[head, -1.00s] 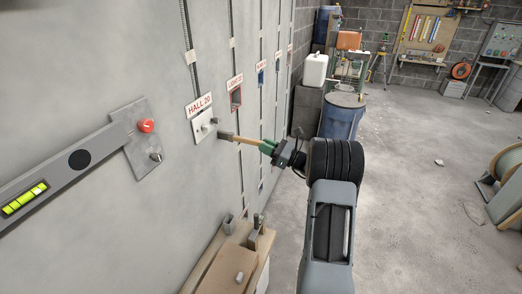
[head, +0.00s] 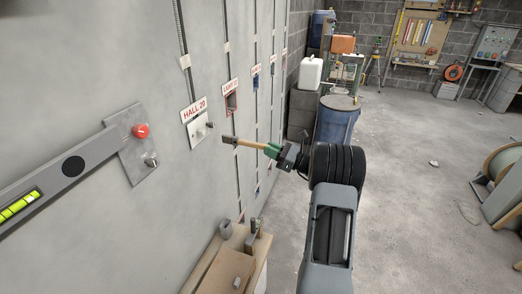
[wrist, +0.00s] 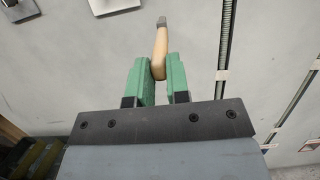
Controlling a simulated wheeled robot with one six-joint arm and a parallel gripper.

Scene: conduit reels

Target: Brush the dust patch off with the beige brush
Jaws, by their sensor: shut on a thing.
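My gripper (head: 273,151) has green jaws and is shut on the brush (head: 251,145), which has a beige handle and a darker, blunt head. The brush points left toward the grey wall, its head just right of the HALL 20 switch plate (head: 200,132) in the picture. I cannot tell whether the head touches the wall. In the wrist view, the brush (wrist: 160,45) sticks out between the green jaws (wrist: 158,72), slightly tilted, with its head near the top edge. I cannot make out a dust patch in either view.
A plate with a red knob (head: 141,131) and a spirit level (head: 75,165) are on the wall at left. More labelled boxes and conduits run along the wall. A wooden box (head: 225,268) stands below. A blue barrel (head: 337,122) is behind; the floor at right is mostly clear.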

